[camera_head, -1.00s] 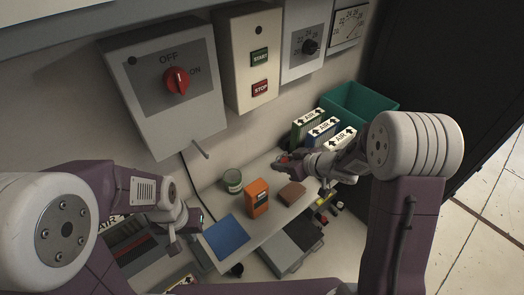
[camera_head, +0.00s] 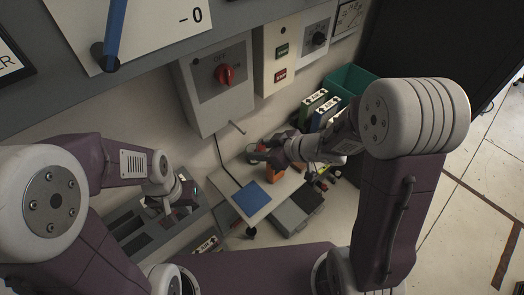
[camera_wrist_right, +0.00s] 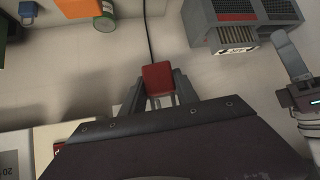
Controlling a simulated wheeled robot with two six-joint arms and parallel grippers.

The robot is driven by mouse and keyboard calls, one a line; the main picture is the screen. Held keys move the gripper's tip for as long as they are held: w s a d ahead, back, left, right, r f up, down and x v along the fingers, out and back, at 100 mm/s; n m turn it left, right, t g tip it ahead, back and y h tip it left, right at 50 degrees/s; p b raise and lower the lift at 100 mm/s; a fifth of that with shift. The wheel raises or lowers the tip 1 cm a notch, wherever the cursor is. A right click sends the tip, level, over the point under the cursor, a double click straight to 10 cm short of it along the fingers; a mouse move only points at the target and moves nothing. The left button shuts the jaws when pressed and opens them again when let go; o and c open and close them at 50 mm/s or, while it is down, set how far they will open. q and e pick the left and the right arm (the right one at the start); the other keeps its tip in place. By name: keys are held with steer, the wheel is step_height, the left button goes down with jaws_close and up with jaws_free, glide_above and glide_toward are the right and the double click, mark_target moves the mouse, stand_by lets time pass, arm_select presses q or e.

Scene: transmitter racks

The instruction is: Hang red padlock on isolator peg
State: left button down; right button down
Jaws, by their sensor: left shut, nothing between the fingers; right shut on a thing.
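The red padlock (camera_wrist_right: 158,78) is between the fingers of my right gripper (camera_wrist_right: 160,92) in the right wrist view. My right gripper (camera_head: 266,153) is shut on it, above the shelf and to the lower right of the peg in the head view, apart from it. The padlock is too small to make out there. The isolator peg (camera_head: 237,128) sticks out below the grey isolator box (camera_head: 210,105) with its red OFF/ON knob (camera_head: 224,75). My left gripper (camera_head: 183,197) is shut and empty at lower left; part of it shows in the wrist view (camera_wrist_right: 300,92).
An orange box (camera_head: 273,174) is below my right gripper, partly hidden. A blue pad (camera_head: 252,197) lies on the shelf. AIR binders (camera_head: 315,105) and a green bin (camera_head: 350,78) stand to the right.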

steer(key=shift+w+a, duration=0.7)
steer(key=shift+w, duration=0.05)
steer(key=w+a+f+b, duration=0.1)
steer(key=w+a+f, duration=0.1)
steer(key=w+a, duration=0.2)
steer(key=shift+w, duration=0.8)
steer(key=c, duration=0.9)
jaws_free()
steer(key=shift+o, duration=0.2)
steer(key=shift+d, duration=0.1)
